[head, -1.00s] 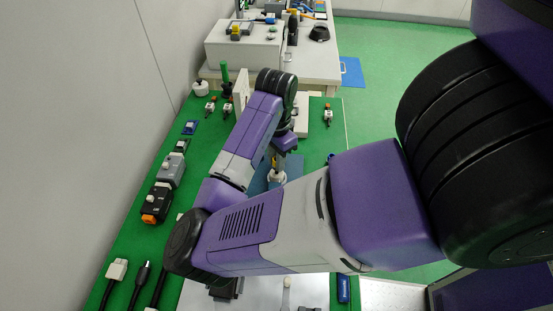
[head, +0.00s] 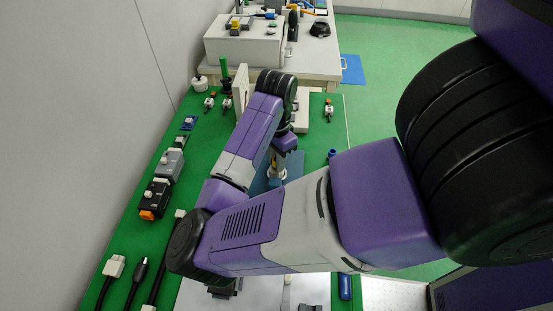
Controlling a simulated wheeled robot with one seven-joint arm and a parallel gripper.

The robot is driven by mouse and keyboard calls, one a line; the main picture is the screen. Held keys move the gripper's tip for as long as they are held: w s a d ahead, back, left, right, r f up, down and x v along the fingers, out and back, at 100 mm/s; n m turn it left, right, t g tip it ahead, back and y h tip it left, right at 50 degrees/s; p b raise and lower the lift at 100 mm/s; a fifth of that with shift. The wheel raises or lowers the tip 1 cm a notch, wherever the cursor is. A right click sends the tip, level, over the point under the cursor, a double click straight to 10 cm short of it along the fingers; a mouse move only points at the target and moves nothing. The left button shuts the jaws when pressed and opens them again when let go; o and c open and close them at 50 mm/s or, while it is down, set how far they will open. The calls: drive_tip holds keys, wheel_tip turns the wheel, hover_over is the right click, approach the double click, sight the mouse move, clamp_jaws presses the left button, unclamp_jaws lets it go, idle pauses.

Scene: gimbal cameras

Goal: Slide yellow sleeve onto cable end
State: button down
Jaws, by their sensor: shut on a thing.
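My gripper (head: 278,163) points down over a blue mat (head: 259,186) on the green work table, below my wrist. It is small in the head view and partly hidden by my arm. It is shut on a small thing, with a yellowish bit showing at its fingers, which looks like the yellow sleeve. A small pale part shows just below the fingers. I cannot tell whether it is the cable end, or whether the sleeve touches it or is around it.
A grey and black device row (head: 155,199) lies along the left. Cables with plugs (head: 114,267) lie at the front left. A white upright panel (head: 242,96) and a green post (head: 225,78) stand behind my arm. A blue cylinder (head: 332,154) stands at right. My arm covers the table's middle.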

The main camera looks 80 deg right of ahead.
drive_tip(key=shift+f, duration=0.15)
drive_tip(key=c, duration=1.2)
unclamp_jaws()
drive_tip(key=shift+o, duration=0.2)
drive_tip(key=shift+r, duration=3.95)
